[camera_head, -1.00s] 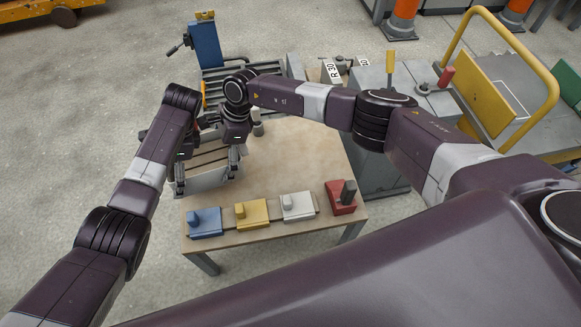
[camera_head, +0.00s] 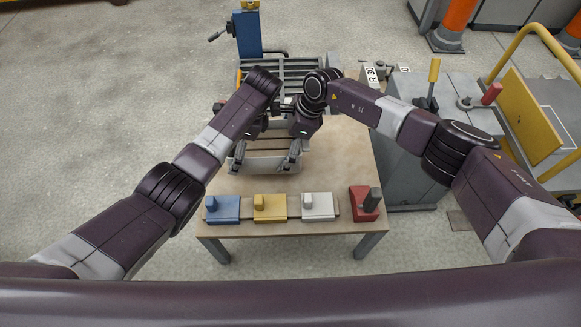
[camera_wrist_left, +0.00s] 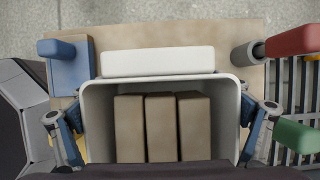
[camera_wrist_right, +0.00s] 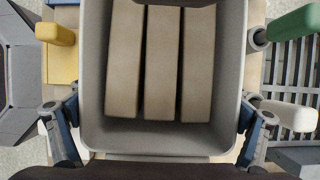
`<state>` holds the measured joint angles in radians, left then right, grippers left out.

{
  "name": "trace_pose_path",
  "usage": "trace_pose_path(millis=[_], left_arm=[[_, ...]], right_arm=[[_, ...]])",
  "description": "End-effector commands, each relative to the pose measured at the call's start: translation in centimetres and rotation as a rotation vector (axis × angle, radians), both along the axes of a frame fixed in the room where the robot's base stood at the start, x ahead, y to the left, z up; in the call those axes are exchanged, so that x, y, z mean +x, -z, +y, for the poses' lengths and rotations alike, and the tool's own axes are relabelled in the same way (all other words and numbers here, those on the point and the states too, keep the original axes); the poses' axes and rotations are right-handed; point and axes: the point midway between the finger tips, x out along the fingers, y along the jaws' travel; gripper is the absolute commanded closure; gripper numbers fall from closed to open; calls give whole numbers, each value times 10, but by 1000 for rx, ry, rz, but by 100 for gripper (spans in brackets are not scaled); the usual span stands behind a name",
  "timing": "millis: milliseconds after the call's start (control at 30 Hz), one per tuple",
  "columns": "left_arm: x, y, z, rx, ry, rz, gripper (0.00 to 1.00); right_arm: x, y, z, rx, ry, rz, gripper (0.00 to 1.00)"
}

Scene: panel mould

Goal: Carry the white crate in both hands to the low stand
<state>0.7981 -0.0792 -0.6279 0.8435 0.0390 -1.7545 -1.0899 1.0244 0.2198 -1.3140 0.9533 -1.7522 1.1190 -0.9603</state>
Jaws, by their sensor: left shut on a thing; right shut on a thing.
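The white crate (camera_head: 268,165) is in front of my two arms in the head view, over the left part of the bench top. Its pale rim and walls show in the left wrist view (camera_wrist_left: 232,100) and right wrist view (camera_wrist_right: 235,90). It holds three brown blocks (camera_wrist_right: 162,65) lying side by side. My left gripper (camera_head: 241,150) is shut on the crate at its left side. My right gripper (camera_head: 296,150) is shut on it at the right. The arms hide part of the crate. I cannot tell which thing is the low stand.
Blue (camera_head: 222,210), yellow (camera_head: 270,208), white (camera_head: 318,206) and red (camera_head: 365,204) blocks line the front of the bench (camera_head: 350,150). A slatted grey frame (camera_head: 285,66) and blue post (camera_head: 248,35) stand behind. A grey cabinet (camera_head: 410,165) and yellow-railed trolley (camera_head: 535,125) are right.

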Motion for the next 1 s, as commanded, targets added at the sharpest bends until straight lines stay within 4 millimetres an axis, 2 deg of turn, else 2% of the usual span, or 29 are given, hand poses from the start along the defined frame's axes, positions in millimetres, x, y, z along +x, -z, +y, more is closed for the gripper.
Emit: trace_pose_path(millis=[33,267,1000], left_arm=[[1,-2,0,0,0,-1,64],[1,2,0,0,0,-1,64],[0,33,0,0,0,-1,64]], right_arm=[[3,-5,2,7,1,-7,64],[3,-1,2,7,1,-7,64],[3,29,2,7,1,-7,64]])
